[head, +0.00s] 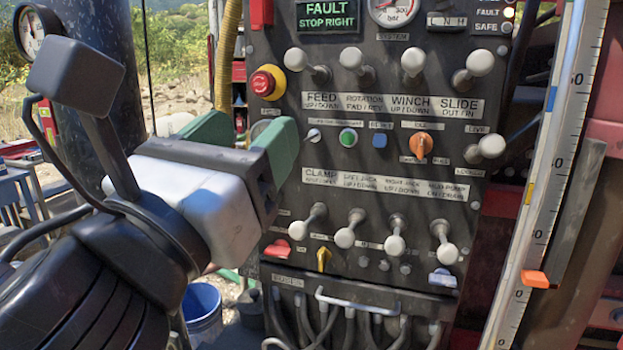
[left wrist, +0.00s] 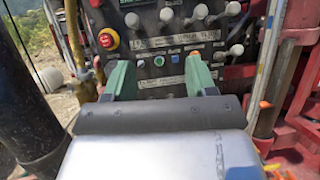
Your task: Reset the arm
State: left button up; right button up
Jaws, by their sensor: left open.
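A dark control panel (head: 400,85) with several white-knobbed levers fills the middle of the head view. Its green-lit screen (head: 328,14) reads "FAULT STOP RIGHT". A red mushroom button (head: 264,82) on a yellow ring is at its upper left and also shows in the left wrist view (left wrist: 108,40). A green button (head: 348,138), a blue button (head: 378,140) and an orange knob (head: 421,146) sit mid-panel. My left gripper (head: 246,136) is open and empty, its green fingers pointing at the panel; in the left wrist view (left wrist: 158,77) they appear either side of the button row. Contact cannot be told. My right gripper is out of view.
A row of lower levers (head: 345,237), a metal handle (head: 360,304) and hanging hoses lie below the buttons. A marked scale post (head: 541,175) with an orange pointer (head: 535,279) stands right of the panel. A blue bucket (head: 202,308) is low behind my left arm.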

pick_arm(q)
jog(key=w+a+f+n+g+y, duration=0.2)
jog(key=a+f+n+g, duration=0.1)
jog(key=f+n, duration=0.75)
jog(key=w+a+f+n+g+y, duration=0.1)
jog(key=a+f+n+g+y, duration=0.15)
jog(key=f+n, duration=0.8)
jog(key=w+a+f+n+g+y, duration=0.2)
jog(key=a+f+n+g, duration=0.3)
jog(key=f, duration=1)
jog(key=s+a+f+n+g+y, duration=0.1)
jog(key=s+a+f+n+g, duration=0.15)
jog(key=s+f+n, duration=0.6)
jog(key=s+a+f+n+g+y, duration=0.2)
jog(key=s+f+n+g, duration=0.25)
jog(key=s+f, duration=0.6)
jog(key=s+f+x, duration=0.1)
jog(key=s+x, duration=0.2)
jog(key=x, duration=1)
jog(key=s+x, duration=0.3)
jog(key=x, duration=1)
jog(key=s+a+f+g, duration=0.1)
jog(key=s+a+f, duration=0.2)
jog(key=s+f, duration=1.2)
jog(key=shift+s+f+g, duration=0.35)
jog(key=shift+s+f, duration=0.05)
jog(key=shift+f, duration=0.35)
